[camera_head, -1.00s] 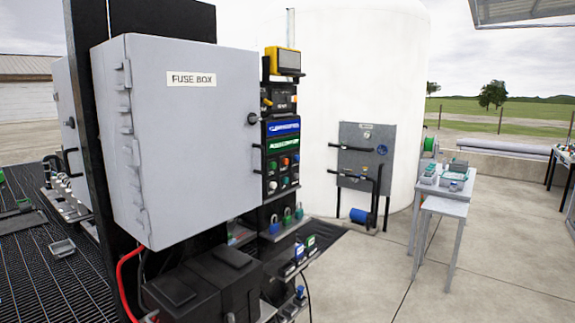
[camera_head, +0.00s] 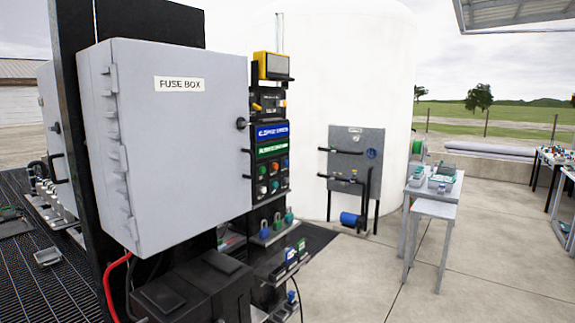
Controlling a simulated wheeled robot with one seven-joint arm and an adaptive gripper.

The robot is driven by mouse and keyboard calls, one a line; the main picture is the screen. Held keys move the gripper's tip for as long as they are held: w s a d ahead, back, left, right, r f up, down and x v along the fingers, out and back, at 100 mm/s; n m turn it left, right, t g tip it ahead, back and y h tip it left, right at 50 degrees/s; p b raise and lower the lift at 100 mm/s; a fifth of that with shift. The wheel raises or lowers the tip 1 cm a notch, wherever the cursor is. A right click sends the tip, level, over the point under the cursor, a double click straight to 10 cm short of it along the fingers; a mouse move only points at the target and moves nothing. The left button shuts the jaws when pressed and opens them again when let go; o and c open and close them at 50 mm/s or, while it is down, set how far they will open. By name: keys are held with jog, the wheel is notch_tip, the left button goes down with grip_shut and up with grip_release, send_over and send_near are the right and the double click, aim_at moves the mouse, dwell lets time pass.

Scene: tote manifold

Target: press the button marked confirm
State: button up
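A black control panel (camera_head: 281,179) with several small coloured buttons, among them red, green and white ones, stands just right of the grey fuse box (camera_head: 178,130). I cannot read any mark on the buttons, so I cannot tell which one is marked confirm. Above the buttons are a blue label strip (camera_head: 273,131) and a green label strip (camera_head: 272,149), too small to read surely. My gripper is not in view.
The closed fuse box juts out left of the panel. Shelves with padlocks (camera_head: 271,231) sit below it, and black boxes (camera_head: 199,290) stand in front. A grey table (camera_head: 433,208) stands at right. The concrete floor (camera_head: 480,270) between is open.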

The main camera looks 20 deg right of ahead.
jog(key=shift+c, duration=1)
